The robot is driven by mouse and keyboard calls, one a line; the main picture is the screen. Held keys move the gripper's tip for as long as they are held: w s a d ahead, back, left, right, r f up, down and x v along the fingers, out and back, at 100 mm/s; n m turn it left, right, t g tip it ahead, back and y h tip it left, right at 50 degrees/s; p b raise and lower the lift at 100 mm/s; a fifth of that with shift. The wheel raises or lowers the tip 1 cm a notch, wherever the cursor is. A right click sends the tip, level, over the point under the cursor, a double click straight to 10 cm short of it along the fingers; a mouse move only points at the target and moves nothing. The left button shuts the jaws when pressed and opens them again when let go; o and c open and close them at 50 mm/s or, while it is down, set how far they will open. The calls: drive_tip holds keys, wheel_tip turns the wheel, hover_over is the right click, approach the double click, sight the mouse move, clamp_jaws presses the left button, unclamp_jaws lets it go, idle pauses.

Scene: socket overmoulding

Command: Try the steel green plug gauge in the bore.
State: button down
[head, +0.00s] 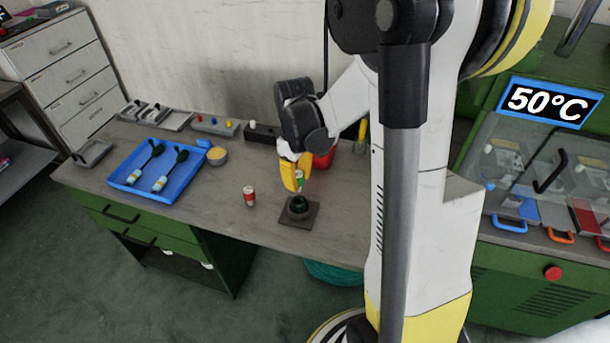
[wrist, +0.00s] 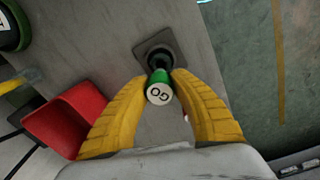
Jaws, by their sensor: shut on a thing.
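The green plug gauge shows in the wrist view (wrist: 160,88) with a white end marked "GO". My gripper (wrist: 163,80) has its yellow fingers shut on the gauge. In the head view my gripper (head: 299,178) holds the gauge (head: 300,179) above a dark round socket (head: 298,205) on a square grey base plate (head: 314,217). In the wrist view the base plate (wrist: 147,47) lies beyond the gauge. The bore is hidden, and I cannot tell whether the gauge's lower end is in it or above it.
A red and white cylinder (head: 249,196) stands left of the socket.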

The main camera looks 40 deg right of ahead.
sight(298, 191)
drive_tip(key=shift+s, duration=0.1)
drive_tip(key=shift+f+b, duration=1.9)
drive_tip(key=shift+f, duration=0.2)
drive_tip(key=shift+f+b, duration=0.4)
drive_tip(key=shift+b, duration=0.1)
idle(0.6)
drive_tip(key=shift+r, duration=0.25)
idle(0.5)
drive_tip(key=shift+r+p, duration=0.35)
drive_tip(key=shift+p, duration=0.05)
drive_tip(key=shift+f+b, duration=0.35)
drive_tip(key=shift+b, duration=0.05)
idle(2.6)
drive_tip(key=shift+r, duration=0.35)
drive_tip(key=shift+p, duration=0.3)
